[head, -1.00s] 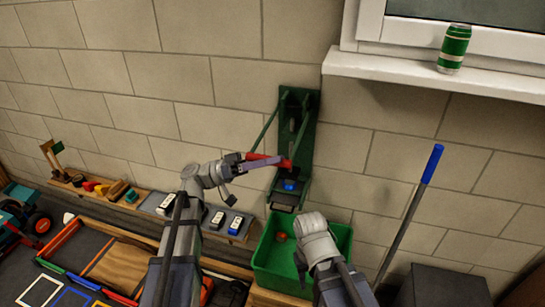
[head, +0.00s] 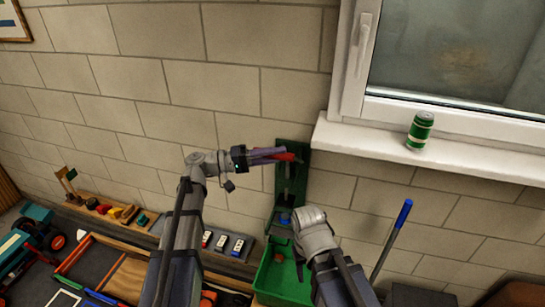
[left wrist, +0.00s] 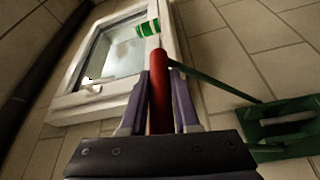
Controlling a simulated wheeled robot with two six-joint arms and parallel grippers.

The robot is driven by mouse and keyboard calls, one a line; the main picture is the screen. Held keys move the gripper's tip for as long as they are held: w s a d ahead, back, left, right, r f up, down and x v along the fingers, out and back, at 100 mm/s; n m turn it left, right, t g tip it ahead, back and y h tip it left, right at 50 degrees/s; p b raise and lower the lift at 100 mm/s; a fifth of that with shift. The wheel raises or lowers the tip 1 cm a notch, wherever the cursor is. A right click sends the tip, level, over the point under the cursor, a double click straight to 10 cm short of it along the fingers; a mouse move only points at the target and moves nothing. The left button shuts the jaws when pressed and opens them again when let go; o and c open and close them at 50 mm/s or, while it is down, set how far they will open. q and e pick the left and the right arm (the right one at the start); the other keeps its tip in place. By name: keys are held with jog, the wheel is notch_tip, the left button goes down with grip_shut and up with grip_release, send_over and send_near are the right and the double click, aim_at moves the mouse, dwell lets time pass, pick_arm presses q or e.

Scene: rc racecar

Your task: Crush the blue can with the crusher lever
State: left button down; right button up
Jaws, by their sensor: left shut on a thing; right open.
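The green wall-mounted crusher (head: 291,187) stands right of centre in the head view. Its red lever handle (head: 287,157) is at the upper part of the crusher. My left gripper (head: 270,154) is shut on this handle; the left wrist view shows the red handle (left wrist: 160,95) between the two fingers. The blue can (head: 285,219) sits low in the crusher and shows only as a small blue patch, so its height is hard to tell. My right gripper (head: 300,262) is open and empty over the green bin (head: 270,287), below and right of the can.
A green can (head: 420,130) stands on the white windowsill (head: 440,160) at the right. A blue-tipped pole (head: 393,238) leans right of my right arm. A shelf with small items (head: 228,246) runs along the wall at left. The wall above the crusher is clear.

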pick_arm(q)
jog(key=w+d+r+n+y+p, duration=0.1)
jog(key=w+d+r+n+p, duration=0.1)
jog(key=w+r+p, duration=0.5)
jog(key=shift+w+r+n+p, duration=0.35)
jog(key=shift+w+n+p, duration=0.45)
jog(key=shift+w, duration=0.9)
jog(key=c, duration=0.7)
grip_release()
jog(key=shift+o, duration=0.2)
jog(key=v, duration=0.8)
jog(key=shift+d, duration=0.1)
